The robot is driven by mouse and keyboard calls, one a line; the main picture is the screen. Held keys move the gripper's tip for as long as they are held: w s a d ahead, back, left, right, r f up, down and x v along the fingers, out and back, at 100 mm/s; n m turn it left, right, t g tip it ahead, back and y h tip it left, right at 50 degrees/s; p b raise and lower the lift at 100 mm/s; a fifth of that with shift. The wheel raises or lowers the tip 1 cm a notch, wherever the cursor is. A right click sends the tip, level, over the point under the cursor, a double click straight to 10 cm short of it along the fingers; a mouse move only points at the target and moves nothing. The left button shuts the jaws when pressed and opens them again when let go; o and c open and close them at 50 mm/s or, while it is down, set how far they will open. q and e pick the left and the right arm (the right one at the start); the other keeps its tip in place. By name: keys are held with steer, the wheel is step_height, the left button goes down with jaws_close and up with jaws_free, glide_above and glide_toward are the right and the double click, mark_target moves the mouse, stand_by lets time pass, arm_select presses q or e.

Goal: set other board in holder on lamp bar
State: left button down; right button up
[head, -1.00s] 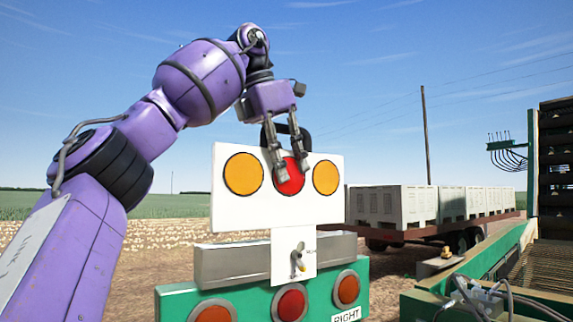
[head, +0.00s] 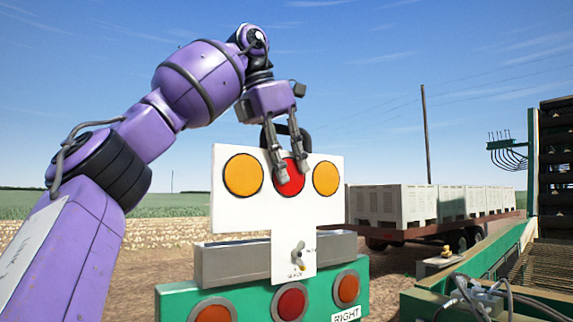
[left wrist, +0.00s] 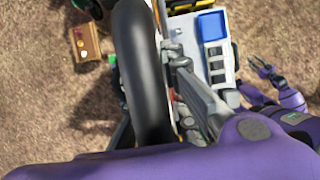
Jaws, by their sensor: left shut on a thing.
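A white T-shaped board (head: 228,208) with two orange discs, a red disc and a small toggle switch (head: 299,254) on its stem hangs upright. My left gripper (head: 290,180) is shut on the black handle (head: 270,134) at the board's top; the handle fills much of the left wrist view (left wrist: 143,70). The stem hangs in front of the grey metal trough (head: 230,267), which I take for the holder, on the green lamp bar (head: 178,302). I cannot tell whether they touch. My right gripper (left wrist: 263,70) shows small in the left wrist view; its jaws are unclear.
The lamp bar carries red and orange lamps (head: 290,302) and a RIGHT label (head: 346,313). A trailer with pale crates (head: 400,204) stands behind. Green machinery with hoses (head: 480,297) is at the right. A blue-topped tray (left wrist: 213,25) shows in the left wrist view.

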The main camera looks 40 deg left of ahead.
arm_select(q)
steer(key=shift+f, duration=3.3)
stand_by(0.5)
steer(key=c, duration=1.3)
jaws_free()
steer(key=shift+f, duration=0.1)
steer(key=shift+r, duration=3.55)
